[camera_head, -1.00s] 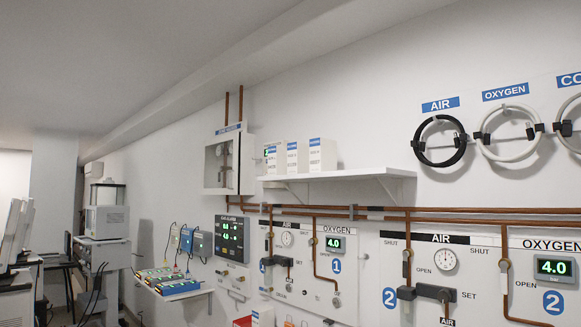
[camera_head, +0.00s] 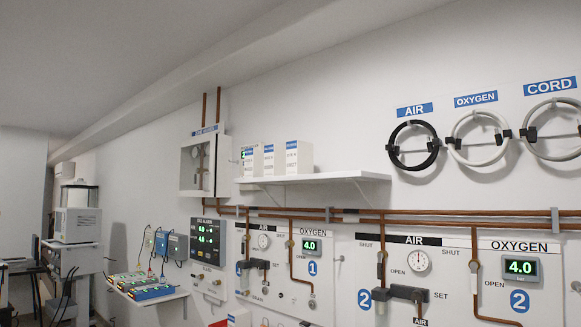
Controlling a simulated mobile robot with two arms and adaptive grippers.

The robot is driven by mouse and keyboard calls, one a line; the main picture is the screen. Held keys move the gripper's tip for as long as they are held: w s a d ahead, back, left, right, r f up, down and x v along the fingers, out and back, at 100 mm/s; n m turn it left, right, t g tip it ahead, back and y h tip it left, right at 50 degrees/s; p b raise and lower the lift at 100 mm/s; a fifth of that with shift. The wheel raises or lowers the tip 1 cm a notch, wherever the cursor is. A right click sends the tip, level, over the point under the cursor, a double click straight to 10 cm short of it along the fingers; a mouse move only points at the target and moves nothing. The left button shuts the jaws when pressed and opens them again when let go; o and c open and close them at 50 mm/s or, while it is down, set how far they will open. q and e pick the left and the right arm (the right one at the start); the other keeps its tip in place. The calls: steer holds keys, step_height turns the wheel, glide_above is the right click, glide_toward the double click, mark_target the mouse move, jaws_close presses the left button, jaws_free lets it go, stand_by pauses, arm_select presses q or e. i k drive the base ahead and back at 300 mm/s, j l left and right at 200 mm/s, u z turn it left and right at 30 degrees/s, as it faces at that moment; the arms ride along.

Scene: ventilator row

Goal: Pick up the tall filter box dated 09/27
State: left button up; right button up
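Three tall white boxes with blue label bands stand upright side by side on a white wall shelf (camera_head: 330,179). They are the left box (camera_head: 250,162), the middle box (camera_head: 273,160) and the right box (camera_head: 298,158). Dark print shows on their fronts, but it is too small to read, so I cannot tell which one is dated 09/27. A green mark shows near the left box's upper left edge. Neither of my grippers is in view.
A wall cabinet (camera_head: 198,165) hangs left of the shelf. Copper pipes and gas panels with gauges (camera_head: 418,260) run below it. Coiled hoses (camera_head: 413,146) hang at right. A small side shelf (camera_head: 150,290) holds colourful items at lower left.

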mark_target(300, 154)
steer(key=i+j, duration=0.75)
steer(key=j+u, duration=0.05)
